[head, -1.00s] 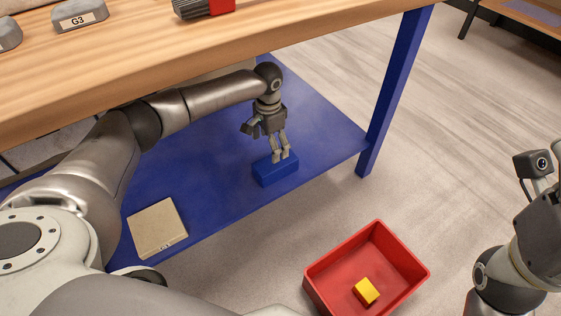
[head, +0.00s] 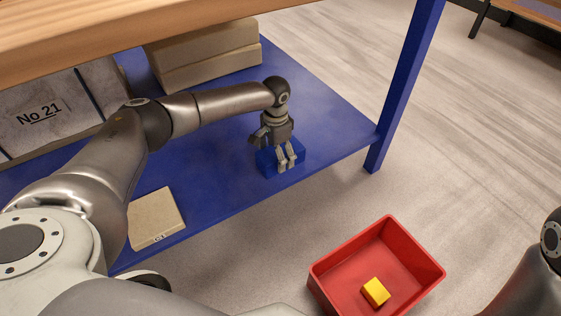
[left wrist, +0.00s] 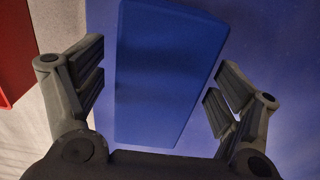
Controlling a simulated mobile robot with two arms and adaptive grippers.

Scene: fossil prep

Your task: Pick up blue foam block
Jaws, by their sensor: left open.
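The blue foam block (head: 265,164) lies on the blue lower shelf near its front edge. My left gripper (head: 287,163) is open and points down at the block, its fingers hiding part of it. In the left wrist view the block (left wrist: 165,75) lies lengthwise between the two spread fingers (left wrist: 160,88). A gap shows between the left finger and the block; the right finger is close to the block's edge, and I cannot tell if it touches. My right gripper is out of view.
The blue shelf (head: 215,150) has a beige box (head: 155,217) at its front left and beige slabs (head: 205,55) at the back. A wooden tabletop (head: 130,30) hangs above. A red bin (head: 335,285) with a yellow block (head: 376,292) stands on the floor.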

